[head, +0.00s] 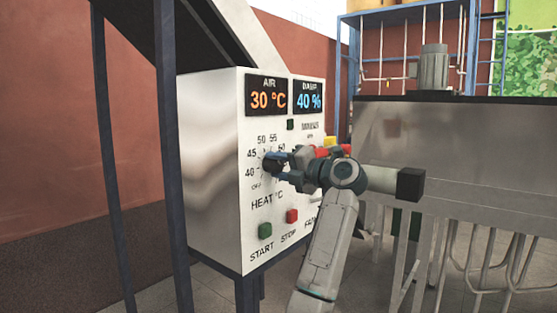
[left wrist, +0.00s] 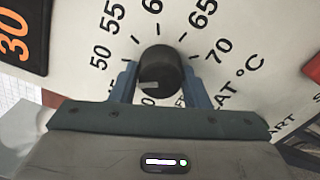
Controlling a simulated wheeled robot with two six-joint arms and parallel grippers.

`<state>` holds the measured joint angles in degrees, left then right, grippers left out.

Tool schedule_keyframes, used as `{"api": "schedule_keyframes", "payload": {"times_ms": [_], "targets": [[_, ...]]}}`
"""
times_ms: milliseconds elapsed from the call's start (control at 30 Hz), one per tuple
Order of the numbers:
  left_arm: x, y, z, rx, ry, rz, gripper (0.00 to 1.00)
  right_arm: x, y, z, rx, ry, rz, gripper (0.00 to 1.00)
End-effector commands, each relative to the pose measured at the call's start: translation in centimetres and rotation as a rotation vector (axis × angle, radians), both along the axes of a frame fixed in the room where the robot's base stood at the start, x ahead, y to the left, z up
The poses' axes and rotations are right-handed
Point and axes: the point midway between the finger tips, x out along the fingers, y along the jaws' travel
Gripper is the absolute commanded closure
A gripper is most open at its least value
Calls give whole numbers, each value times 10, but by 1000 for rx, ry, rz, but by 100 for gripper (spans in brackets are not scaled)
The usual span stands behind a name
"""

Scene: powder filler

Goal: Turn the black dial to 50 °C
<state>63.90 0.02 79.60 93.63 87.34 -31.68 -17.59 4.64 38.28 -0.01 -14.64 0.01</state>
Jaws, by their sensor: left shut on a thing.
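The black dial (head: 271,163) sits on the white front panel (head: 250,215) of the control box, ringed by printed numbers such as 40, 45, 50 and 55 above "HEAT °C". It also shows in the left wrist view (left wrist: 160,68), with numbers from 50 to 70 in sight around it. My left gripper (head: 280,164) is shut on the dial, one blue finger on each side of it. My right gripper is in neither view.
An AIR display (head: 266,96) reads 30 °C and a damp display (head: 308,97) reads 40 %. A green START button (head: 265,231) and a red STOP button (head: 292,216) sit below the dial. A steel tank (head: 460,150) stands at right.

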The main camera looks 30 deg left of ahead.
Motion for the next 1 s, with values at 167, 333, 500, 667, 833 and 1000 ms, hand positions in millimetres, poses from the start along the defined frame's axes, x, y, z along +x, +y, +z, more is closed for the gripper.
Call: {"api": "schedule_keyframes", "payload": {"times_ms": [167, 333, 500, 667, 833, 1000], "targets": [[0, 0, 2, 8, 103, -1, 81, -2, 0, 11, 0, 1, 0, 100], [0, 0, 2, 14, 167, -1, 81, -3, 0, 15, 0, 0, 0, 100], [0, 0, 1, 16, 199, -1, 81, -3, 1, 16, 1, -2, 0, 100], [0, 0, 1, 17, 207, -1, 81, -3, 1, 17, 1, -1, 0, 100], [0, 0, 1, 18, 207, -1, 81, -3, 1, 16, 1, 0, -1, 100], [0, 0, 1, 18, 207, -1, 50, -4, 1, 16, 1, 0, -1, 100]]}}
